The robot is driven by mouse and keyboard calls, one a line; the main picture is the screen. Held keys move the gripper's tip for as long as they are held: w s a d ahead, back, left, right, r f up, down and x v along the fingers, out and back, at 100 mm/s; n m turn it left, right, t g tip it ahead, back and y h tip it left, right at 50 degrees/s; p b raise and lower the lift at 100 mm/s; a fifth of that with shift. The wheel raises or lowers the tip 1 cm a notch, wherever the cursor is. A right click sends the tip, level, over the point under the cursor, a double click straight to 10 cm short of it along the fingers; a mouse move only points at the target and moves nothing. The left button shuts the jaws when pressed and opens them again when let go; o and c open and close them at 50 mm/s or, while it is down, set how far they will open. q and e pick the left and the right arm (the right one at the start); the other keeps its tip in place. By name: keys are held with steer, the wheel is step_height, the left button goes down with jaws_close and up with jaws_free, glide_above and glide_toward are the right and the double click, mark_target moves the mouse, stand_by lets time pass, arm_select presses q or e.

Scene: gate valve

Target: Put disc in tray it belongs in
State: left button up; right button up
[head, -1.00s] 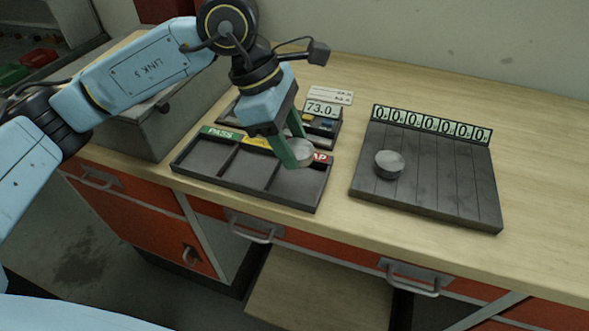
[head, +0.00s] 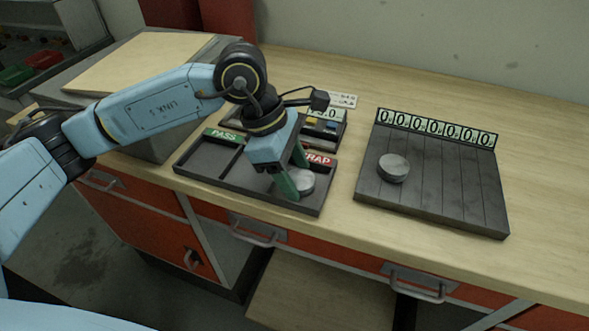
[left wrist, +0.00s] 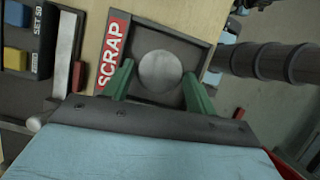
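A grey metal disc (head: 302,183) lies in the SCRAP compartment, at the right end of the dark sorting tray (head: 214,172). It also shows in the left wrist view (left wrist: 160,71), beside the red SCRAP label (left wrist: 112,50). My left gripper (head: 295,174) is low over that compartment, with its green fingers on either side of the disc. The green PASS label (head: 225,135) marks the left compartment; my gripper hides the middle label. My right gripper is out of view.
A second disc (head: 393,168) sits on the slatted dark board (head: 440,190) to the right, below a row of zero displays (head: 437,127). A device with coloured buttons (head: 325,127) stands behind the tray. The bench between tray and board is clear.

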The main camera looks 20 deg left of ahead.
arm_select(q)
steer(key=shift+r, duration=0.1)
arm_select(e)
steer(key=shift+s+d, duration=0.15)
arm_select(q)
steer(key=shift+r, duration=0.1)
steer(key=p+v, duration=0.1)
steer(key=v, duration=1.1)
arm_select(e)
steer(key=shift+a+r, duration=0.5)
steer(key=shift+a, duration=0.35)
